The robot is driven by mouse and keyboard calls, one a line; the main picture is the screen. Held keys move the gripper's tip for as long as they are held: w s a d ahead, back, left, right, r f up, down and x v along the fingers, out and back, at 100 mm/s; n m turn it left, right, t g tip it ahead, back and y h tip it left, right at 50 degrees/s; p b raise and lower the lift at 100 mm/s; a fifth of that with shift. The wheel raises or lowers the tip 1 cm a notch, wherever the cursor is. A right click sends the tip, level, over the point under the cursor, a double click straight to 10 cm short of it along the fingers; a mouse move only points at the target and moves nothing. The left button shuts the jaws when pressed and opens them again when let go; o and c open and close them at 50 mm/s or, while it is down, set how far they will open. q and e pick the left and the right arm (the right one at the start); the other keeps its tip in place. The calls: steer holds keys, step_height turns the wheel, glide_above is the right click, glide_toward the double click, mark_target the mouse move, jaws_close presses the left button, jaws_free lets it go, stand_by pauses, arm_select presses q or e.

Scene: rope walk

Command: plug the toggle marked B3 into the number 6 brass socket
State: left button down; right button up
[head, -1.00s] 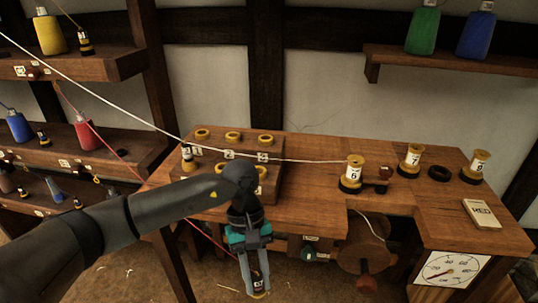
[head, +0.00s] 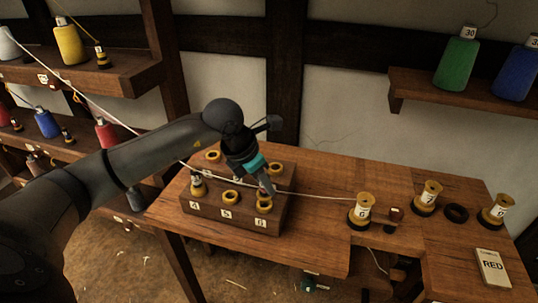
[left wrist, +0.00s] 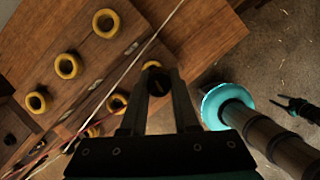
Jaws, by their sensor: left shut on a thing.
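My left gripper (head: 267,186) is shut on a dark toggle and hangs just above the number 6 brass socket (head: 264,206), at the front right of the wooden socket block (head: 238,222). In the left wrist view the toggle (left wrist: 158,86) is between the fingertips and partly covers a yellow ring (left wrist: 151,65). I cannot read the toggle's mark, nor tell whether its lower end touches the socket. Sockets 4 and 5 share the front row; the number 5 ring (head: 231,197) is empty. Another toggle (head: 198,184) stands upright over label 4. My right gripper is not in view.
A white rope (head: 320,196) runs taut across the block, close to my gripper, to a spool marked 6 (head: 361,212).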

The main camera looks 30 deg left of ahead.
mark_target(264, 192)
arm_select(q)
steer(key=shift+w+a+r+n, duration=0.25)
steer(key=shift+w+r+n, duration=0.25)
steer(key=shift+r, duration=0.15)
steer(key=shift+w+a+r+n+y, duration=0.25)
steer(key=shift+w+n+y, duration=0.1)
steer(key=shift+n+y, duration=0.05)
steer(key=shift+s+f+b, duration=0.1)
steer(key=shift+f+b, duration=0.45)
steer(key=shift+f, duration=0.5)
steer(key=shift+f+b, duration=1.2)
steer(key=shift+f, duration=0.65)
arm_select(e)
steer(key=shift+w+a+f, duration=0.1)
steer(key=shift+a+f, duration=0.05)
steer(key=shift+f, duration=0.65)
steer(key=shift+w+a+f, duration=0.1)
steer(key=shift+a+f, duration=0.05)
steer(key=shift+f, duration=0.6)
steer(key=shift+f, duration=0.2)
arm_select(q)
steer(key=shift+f+b, duration=0.55)
steer(key=shift+b, duration=0.15)
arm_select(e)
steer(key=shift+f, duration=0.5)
arm_select(q)
steer(key=c, duration=0.9)
jaws_free()
steer(key=shift+c, duration=0.2)
